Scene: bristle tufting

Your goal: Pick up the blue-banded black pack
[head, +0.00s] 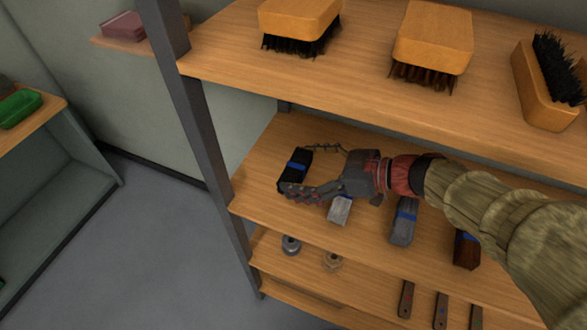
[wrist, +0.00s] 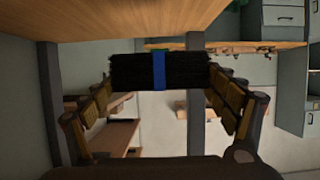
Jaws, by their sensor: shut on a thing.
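The black pack with a blue band (head: 295,170) is at the left end of the middle shelf in the head view. In the wrist view the black pack (wrist: 135,72) lies crosswise between the fingers, with its blue band near the middle. My gripper (head: 297,172) reaches in from the right and is shut on the pack, one finger at each end of it. The head view does not clearly show whether the pack touches the shelf board.
A pale grey pack (head: 340,210), a grey blue-banded pack (head: 404,222) and a brown blue-banded pack (head: 467,249) lie on the middle shelf (head: 262,150). The upper shelf (head: 350,70) with brushes is overhead. A dark post (head: 190,110) stands left of the pack.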

